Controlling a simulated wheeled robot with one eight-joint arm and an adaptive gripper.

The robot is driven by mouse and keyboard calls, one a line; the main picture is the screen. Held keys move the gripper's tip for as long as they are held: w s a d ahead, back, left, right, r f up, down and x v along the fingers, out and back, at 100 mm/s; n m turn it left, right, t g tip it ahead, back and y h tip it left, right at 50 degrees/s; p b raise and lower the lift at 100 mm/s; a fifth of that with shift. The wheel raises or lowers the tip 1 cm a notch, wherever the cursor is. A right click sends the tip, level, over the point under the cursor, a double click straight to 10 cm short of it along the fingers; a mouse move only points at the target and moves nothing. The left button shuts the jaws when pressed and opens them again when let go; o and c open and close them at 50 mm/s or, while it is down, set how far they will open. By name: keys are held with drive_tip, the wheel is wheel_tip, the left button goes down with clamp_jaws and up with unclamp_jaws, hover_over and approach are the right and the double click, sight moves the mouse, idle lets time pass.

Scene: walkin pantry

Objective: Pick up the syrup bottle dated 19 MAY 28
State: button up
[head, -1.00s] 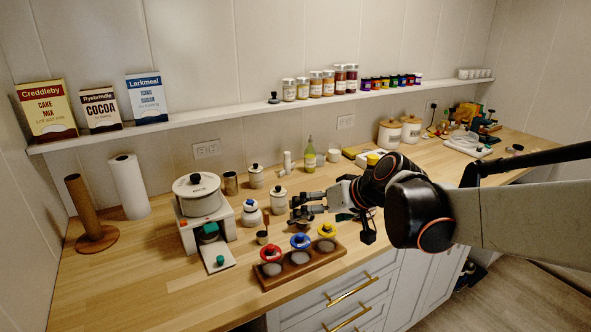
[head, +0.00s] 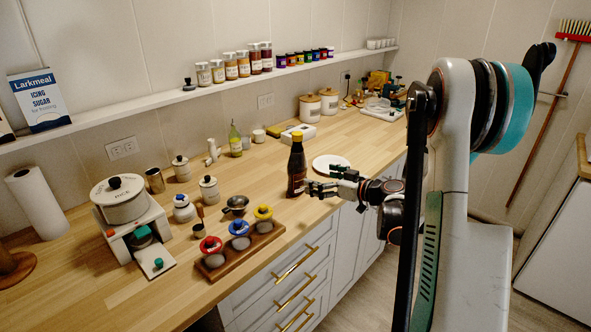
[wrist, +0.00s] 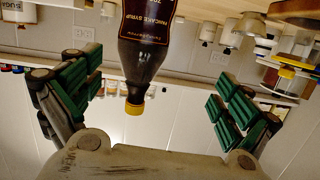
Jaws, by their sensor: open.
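A dark syrup bottle (head: 297,168) with a yellow cap stands upright on the wooden counter near its front edge. My gripper (head: 318,187) is open just right of it in the head view, fingers pointing at its lower body. In the wrist view, which looks upside down, the bottle (wrist: 147,55) hangs between the spread fingers, nearer the left one. Its label reads pancake syrup; I cannot read a date. My open gripper (wrist: 155,85) holds nothing. Whether a fingertip touches the bottle is not clear.
A white plate (head: 331,163) lies right behind the bottle. A small dark pan (head: 235,204) and a wooden rack (head: 241,250) with red, blue and yellow-topped pieces stand to the left. A green bottle (head: 235,140) and white canisters (head: 310,108) stand farther back.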

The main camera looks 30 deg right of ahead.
sight(303, 171)
drive_tip(key=w, duration=0.2)
drive_tip(key=w+f+b, duration=0.1)
drive_tip(key=w, duration=0.2)
drive_tip(key=w+f+b, duration=0.1)
drive_tip(key=w, duration=0.1)
drive_tip(key=shift+w+a+f, duration=0.1)
drive_tip(key=shift+w+a, duration=0.2)
drive_tip(key=shift+a, duration=0.1)
drive_tip(key=x, duration=0.1)
drive_tip(key=b+x, duration=0.1)
drive_tip(key=x, duration=0.1)
drive_tip(key=b+x, duration=0.1)
drive_tip(key=x, duration=0.1)
drive_tip(key=shift+w+d, duration=0.2)
drive_tip(key=shift+d, duration=0.05)
drive_tip(key=c, duration=1.9)
drive_tip(key=shift+c, duration=0.2)
